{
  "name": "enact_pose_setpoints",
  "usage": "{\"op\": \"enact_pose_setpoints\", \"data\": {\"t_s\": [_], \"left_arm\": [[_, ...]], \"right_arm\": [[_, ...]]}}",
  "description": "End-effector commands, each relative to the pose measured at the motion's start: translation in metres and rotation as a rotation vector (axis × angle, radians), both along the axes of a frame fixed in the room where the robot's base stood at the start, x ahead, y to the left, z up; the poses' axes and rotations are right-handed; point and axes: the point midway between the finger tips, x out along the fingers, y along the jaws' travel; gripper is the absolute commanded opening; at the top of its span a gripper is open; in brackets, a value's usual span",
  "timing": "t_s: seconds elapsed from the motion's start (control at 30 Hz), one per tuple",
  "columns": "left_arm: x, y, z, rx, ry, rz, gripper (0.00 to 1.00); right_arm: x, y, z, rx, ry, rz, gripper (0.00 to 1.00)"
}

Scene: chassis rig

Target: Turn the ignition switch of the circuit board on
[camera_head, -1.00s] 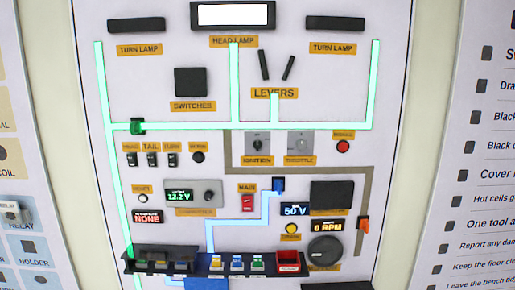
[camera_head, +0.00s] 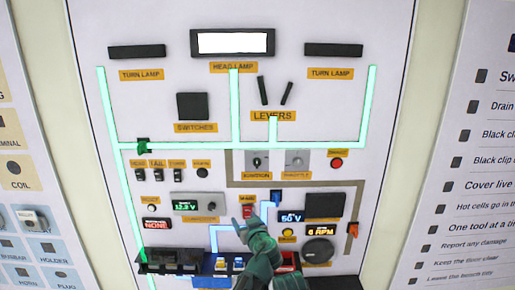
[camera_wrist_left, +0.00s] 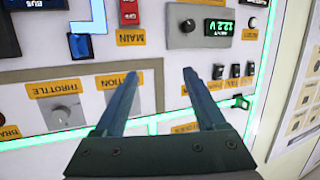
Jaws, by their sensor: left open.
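The ignition switch (camera_head: 257,161) is a small knob on a grey plate above its yellow label, on the upright circuit board (camera_head: 350,95). Its setting is too small to read. In the left wrist view the ignition label (camera_wrist_left: 118,81) is turned around and partly covered by a finger; its knob is hidden there. My left gripper (camera_head: 248,222) is in front of the board, below the ignition switch and near the red main switch (camera_head: 248,211). Its fingers are apart and empty, as the left wrist view also shows (camera_wrist_left: 160,73). My right gripper is out of view.
The throttle knob (camera_head: 297,160) sits right beside the ignition switch. A row of small black switches (camera_head: 157,174) is to the left. A shelf (camera_head: 150,268) with coloured parts juts out low on the board, partly behind my arm.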

Motion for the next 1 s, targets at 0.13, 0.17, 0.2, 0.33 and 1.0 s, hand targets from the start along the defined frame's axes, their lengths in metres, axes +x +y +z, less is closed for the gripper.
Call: {"op": "enact_pose_setpoints", "data": {"t_s": [0.13, 0.17, 0.2, 0.33, 1.0], "left_arm": [[0.035, -0.028, 0.079, -0.047, -0.178, -0.108, 0.73], [0.039, -0.033, 0.087, -0.054, -0.200, -0.129, 0.73], [0.043, -0.038, 0.096, -0.065, -0.224, -0.153, 0.73], [0.050, -0.050, 0.111, -0.087, -0.265, -0.203, 0.73], [0.097, -0.046, 0.111, -0.092, -0.275, -0.213, 0.73]], "right_arm": [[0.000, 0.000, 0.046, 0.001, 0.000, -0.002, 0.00], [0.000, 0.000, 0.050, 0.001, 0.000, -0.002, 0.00], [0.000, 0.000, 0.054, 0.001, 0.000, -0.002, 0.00], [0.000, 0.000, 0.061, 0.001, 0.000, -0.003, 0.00], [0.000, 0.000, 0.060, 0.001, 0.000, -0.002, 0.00]]}}
